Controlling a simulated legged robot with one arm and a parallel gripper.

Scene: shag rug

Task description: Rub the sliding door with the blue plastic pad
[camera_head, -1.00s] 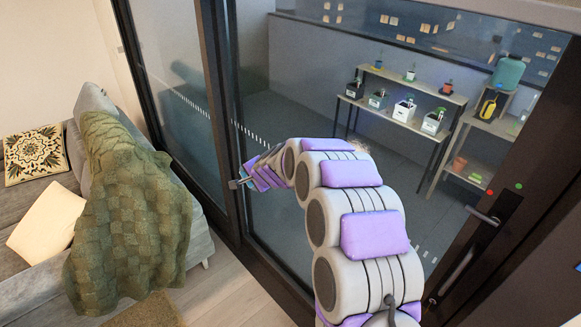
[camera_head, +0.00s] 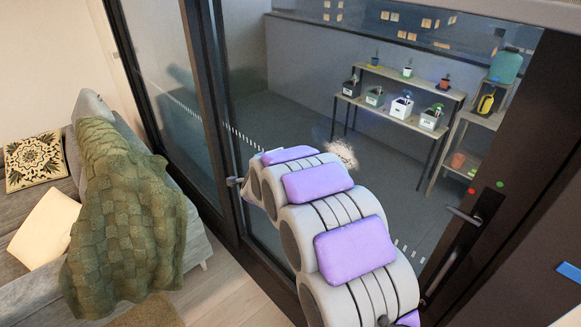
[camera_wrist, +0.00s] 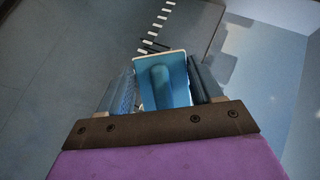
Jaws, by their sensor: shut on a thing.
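The sliding door (camera_head: 290,110) has large glass panes in dark frames, with a dotted white line across the glass. A pale brownish smudge (camera_head: 343,153) shows on the pane above my arm. My gripper (camera_wrist: 160,84) is shut on the blue plastic pad (camera_wrist: 178,94), a light blue block with a rounded raised grip, held between two ribbed blue fingers. In the head view my arm reaches toward the glass and hides most of the gripper and the pad. I cannot tell whether the pad touches the glass.
A grey sofa with a green knitted throw (camera_head: 125,220) and cushions stands at left. A door handle (camera_head: 465,215) is at right, with a blue strip (camera_head: 569,271) beyond it. Potted plants on shelves (camera_head: 400,105) stand behind the glass.

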